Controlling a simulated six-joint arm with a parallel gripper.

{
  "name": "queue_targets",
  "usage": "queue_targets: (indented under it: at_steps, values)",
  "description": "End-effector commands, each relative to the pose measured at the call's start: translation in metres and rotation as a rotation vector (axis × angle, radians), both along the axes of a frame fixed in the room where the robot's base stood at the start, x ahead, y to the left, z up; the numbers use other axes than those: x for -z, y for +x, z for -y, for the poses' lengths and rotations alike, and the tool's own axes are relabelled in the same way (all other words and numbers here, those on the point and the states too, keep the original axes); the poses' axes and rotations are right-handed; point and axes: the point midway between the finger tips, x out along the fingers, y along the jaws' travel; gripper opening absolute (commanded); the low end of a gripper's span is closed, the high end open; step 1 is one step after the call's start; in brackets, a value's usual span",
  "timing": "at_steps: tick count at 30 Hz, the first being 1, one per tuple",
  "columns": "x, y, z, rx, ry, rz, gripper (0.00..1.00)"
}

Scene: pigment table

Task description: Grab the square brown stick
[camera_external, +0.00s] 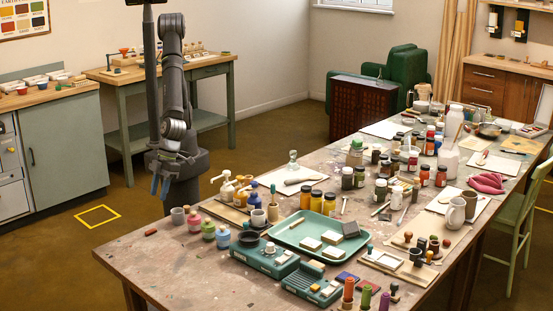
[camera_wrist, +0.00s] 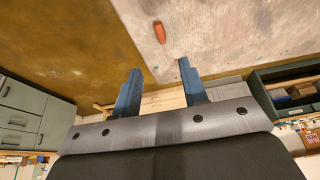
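A short reddish-brown stick (camera_external: 150,232) lies alone near the left corner of the table (camera_external: 190,268). In the wrist view the stick (camera_wrist: 160,32) shows at the top, beyond my fingertips and roughly in line with the gap between them. My gripper (camera_external: 160,185) has blue fingers and hangs beside the table's left edge, apart from the stick and higher than it. In the wrist view its fingers stand apart with nothing between them, so my gripper (camera_wrist: 157,72) is open and empty. Whether the stick's section is square is too small to tell.
Small pots (camera_external: 194,222) in grey, pink, green and blue stand to the right of the stick. A teal tray (camera_external: 279,236) and many jars crowd the table farther right. The tabletop around the stick is clear. A green-grey cabinet (camera_external: 65,145) stands behind at left.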

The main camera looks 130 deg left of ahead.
Motion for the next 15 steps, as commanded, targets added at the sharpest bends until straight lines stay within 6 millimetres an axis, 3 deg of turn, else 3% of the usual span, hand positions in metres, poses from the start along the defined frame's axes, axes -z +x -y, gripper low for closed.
queue_targets:
  at_steps: [9, 15]
  values:
    - [0.050, -0.001, 0.020, 0.001, 0.002, -0.002, 0.40]
    - [0.064, 0.000, 0.027, 0.001, 0.000, 0.000, 0.40]
